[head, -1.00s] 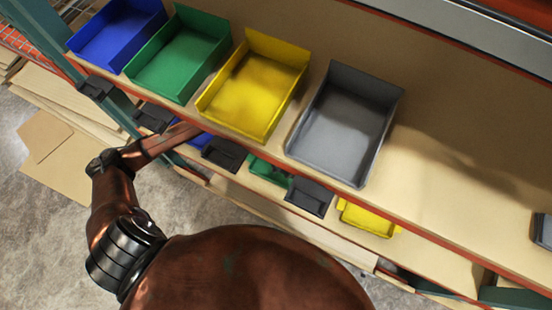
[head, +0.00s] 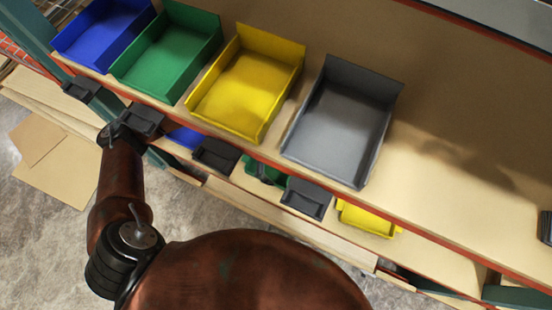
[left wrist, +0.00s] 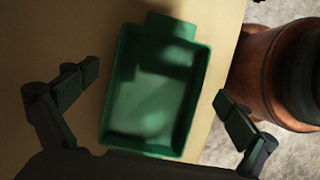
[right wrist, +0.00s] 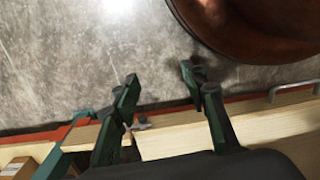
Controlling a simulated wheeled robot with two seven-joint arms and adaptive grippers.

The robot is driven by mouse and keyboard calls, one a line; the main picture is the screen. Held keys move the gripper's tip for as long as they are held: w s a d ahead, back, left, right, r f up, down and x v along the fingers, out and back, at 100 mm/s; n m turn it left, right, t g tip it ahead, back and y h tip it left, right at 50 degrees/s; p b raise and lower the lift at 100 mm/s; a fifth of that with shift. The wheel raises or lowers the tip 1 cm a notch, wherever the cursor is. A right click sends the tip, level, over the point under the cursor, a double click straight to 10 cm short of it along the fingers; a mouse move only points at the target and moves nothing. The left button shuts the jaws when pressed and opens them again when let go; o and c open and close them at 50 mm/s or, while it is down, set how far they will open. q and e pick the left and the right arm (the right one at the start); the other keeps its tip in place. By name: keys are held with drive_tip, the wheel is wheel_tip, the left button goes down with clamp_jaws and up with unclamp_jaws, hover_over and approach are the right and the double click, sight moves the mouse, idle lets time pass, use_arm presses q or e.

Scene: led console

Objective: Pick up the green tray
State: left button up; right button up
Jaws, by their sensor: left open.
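A green tray (left wrist: 155,95) fills the middle of the left wrist view, resting on a wooden shelf. My left gripper (left wrist: 155,88) is open, with one finger on each side of it, and no contact is visible. In the head view a lower-shelf green tray (head: 279,178) is mostly hidden by the upper shelf and label holders, with a dark part at it, perhaps my left gripper. Another green tray (head: 168,52) stands on the upper shelf between the blue and yellow trays. My right gripper (right wrist: 160,80) is open and empty in the right wrist view.
The upper shelf also holds blue (head: 103,33), yellow (head: 247,85) and grey (head: 340,122) trays. A lower yellow tray (head: 367,220) shows partly.

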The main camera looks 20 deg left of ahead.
use_arm(q)
drive_tip(key=d, duration=0.4)
drive_tip(key=shift+d+b, duration=0.25)
drive_tip(key=shift+b, duration=0.15)
wheel_tip(320, 180, down, 2)
drive_tip(key=shift+d+f+b, duration=0.15)
drive_tip(key=shift+f+b, duration=0.05)
drive_tip(key=shift+b, duration=0.45)
drive_tip(key=shift+d+f, duration=0.15)
drive_tip(key=shift+f, duration=0.05)
use_arm(e)
wheel_tip(320, 180, up, 8)
drive_tip(key=a, duration=0.1)
drive_tip(key=shift+w, duration=0.25)
use_arm(q)
drive_tip(key=c, duration=1)
drive_tip(key=shift+r, duration=0.15)
use_arm(e)
drive_tip(key=shift+w, duration=0.15)
